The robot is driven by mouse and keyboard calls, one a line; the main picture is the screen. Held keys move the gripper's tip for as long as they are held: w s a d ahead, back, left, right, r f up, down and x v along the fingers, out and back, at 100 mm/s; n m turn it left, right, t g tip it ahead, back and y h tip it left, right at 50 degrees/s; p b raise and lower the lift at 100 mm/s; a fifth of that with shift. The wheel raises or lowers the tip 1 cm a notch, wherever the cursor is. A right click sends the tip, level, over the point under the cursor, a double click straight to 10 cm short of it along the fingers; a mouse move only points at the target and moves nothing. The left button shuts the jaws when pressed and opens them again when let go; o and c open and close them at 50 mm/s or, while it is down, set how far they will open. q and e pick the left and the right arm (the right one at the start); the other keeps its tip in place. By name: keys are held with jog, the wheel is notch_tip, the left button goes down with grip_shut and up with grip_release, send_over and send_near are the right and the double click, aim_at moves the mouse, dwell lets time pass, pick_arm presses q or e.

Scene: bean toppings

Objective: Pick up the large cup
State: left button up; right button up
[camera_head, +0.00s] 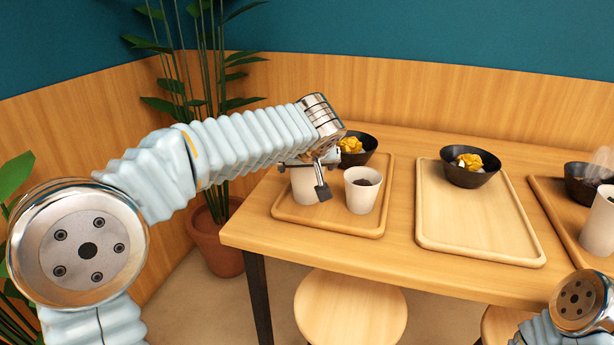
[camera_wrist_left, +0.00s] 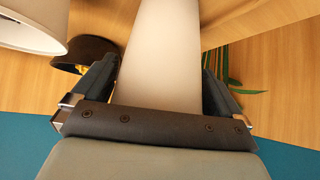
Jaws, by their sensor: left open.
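A white cup (camera_head: 304,187) stands on the left wooden tray (camera_head: 340,227), partly hidden by my left gripper (camera_head: 304,178). In the left wrist view this pale cup (camera_wrist_left: 165,50) lies between the two open fingers, with no clear grip on it. A second white cup (camera_head: 362,192) with dark contents stands just right of it on the same tray; a white cup's rim also shows at the upper left of the wrist view (camera_wrist_left: 30,25). The partly hidden cup's full size is hard to judge. My right arm shows at the lower right, its gripper out of view.
A dark bowl (camera_head: 357,149) with yellow topping sits behind the cups. The middle tray (camera_head: 470,225) holds another such bowl (camera_head: 470,167) and has bare room in front. A right tray (camera_head: 562,222) holds a bowl and a white cup (camera_head: 600,225). A plant stands left of the table.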

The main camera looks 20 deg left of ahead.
pick_arm(q)
jog(key=shift+c, duration=0.3)
jog(key=c, duration=0.9)
jog(key=shift+r, duration=0.1)
jog(key=shift+r, duration=0.3)
jog(key=v, duration=0.6)
jog(key=d+v, duration=0.1)
jog(key=v, duration=0.5)
jog(key=d+f+v, duration=0.1)
jog(key=v, duration=0.5)
jog(key=shift+s+d+r, duration=0.1)
jog(key=shift+s+r, duration=0.15)
jog(key=shift+s, duration=0.05)
